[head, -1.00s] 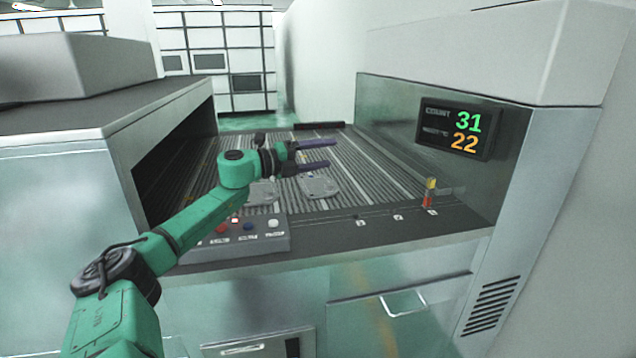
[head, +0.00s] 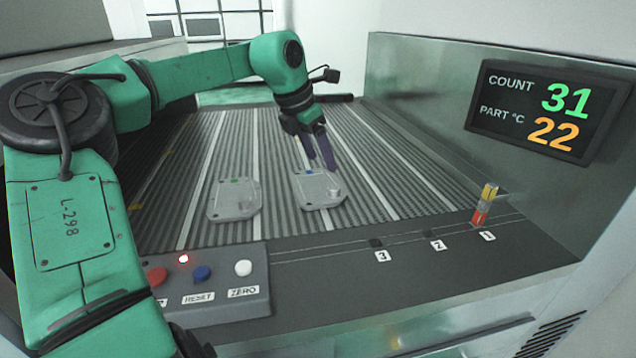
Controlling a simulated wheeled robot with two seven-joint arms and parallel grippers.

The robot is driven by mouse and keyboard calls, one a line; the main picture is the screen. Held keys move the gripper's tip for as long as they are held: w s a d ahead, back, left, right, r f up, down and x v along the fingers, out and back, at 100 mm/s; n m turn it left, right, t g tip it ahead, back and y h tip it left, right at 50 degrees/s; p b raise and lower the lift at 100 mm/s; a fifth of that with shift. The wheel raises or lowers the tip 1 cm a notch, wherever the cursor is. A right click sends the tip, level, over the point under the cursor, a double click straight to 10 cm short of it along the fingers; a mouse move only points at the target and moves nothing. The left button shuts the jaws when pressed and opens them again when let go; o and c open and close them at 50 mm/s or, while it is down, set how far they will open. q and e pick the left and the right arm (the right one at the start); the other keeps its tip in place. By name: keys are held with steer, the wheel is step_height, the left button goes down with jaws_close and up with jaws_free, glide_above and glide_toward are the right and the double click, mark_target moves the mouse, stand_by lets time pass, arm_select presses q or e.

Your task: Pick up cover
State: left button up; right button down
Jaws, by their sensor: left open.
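Two flat grey cast covers lie on the ribbed conveyor in the head view. I cannot tell whether the fingertips touch the cover. My right gripper is not in view.
A button box (head: 212,285) with red, blue and white buttons stands at the front left. A small red and yellow marker (head: 484,206) stands by label 1 on the front ledge. A display (head: 548,110) on the right wall reads 31 and 22.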

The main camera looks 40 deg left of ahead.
mark_target(332, 187)
arm_select(q)
steer(key=x, duration=0.3)
steer(key=shift+w+f+p, duration=0.15)
steer(key=shift+f+p, duration=0.15)
steer(key=shift+p, duration=0.1)
steer(key=p+x, duration=0.2)
steer(key=x, duration=0.3)
steer(key=shift+w+a+f, duration=0.15)
steer(key=shift+w+f, duration=0.05)
steer(key=shift+f, duration=0.15)
steer(key=shift+w+f, duration=0.15)
steer(key=shift+f, duration=0.15)
steer(key=c, duration=1)
jaws_close()
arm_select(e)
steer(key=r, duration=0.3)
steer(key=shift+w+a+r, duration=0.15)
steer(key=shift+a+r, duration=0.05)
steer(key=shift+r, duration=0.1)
